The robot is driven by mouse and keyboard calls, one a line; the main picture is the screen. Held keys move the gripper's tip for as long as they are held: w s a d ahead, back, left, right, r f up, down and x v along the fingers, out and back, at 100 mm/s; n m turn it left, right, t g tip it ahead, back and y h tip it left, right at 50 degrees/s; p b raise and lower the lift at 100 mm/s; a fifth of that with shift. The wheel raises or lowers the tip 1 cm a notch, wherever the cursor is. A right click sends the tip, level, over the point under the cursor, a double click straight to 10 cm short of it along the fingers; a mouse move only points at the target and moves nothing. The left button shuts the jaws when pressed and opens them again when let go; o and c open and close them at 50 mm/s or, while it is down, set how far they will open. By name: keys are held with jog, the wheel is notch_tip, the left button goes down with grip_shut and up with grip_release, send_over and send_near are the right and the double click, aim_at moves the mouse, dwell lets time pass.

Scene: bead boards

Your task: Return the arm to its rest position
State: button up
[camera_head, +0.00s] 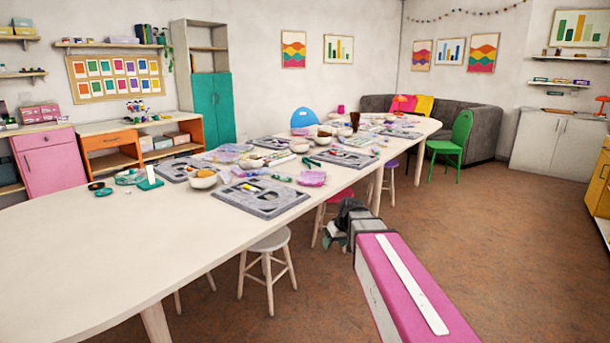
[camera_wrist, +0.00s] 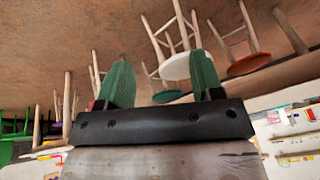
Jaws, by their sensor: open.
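My gripper (camera_head: 338,228) is at the end of my pink arm in the head view, out past the right edge of the long table. In the wrist view its two green fingers (camera_wrist: 160,85) stand apart with nothing between them. The wrist view looks tilted or upside down, with stools and floor beyond the fingers. My gripper touches nothing that I can see.
The long white table (camera_head: 90,240) carries grey bead boards (camera_head: 262,198), bowls (camera_head: 203,179) and small packets. A white stool (camera_head: 268,245) stands under its edge near my gripper. A green chair (camera_head: 455,140) stands farther back. The brown floor at right is clear.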

jog(key=s+d+f+m+g+h, duration=0.1)
jog(key=s+d+f+m, duration=0.1)
jog(key=s+d+f, duration=0.2)
jog(key=s+d+f+m+g+h, duration=0.1)
jog(key=s+d+f+m+h, duration=0.1)
jog(key=s+f, duration=0.5)
jog(key=s+d, duration=0.1)
jog(key=s, duration=0.4)
jog(key=shift+d+f+m+g, duration=0.3)
jog(key=shift+d+f+m, duration=0.05)
jog(key=shift+m, duration=0.05)
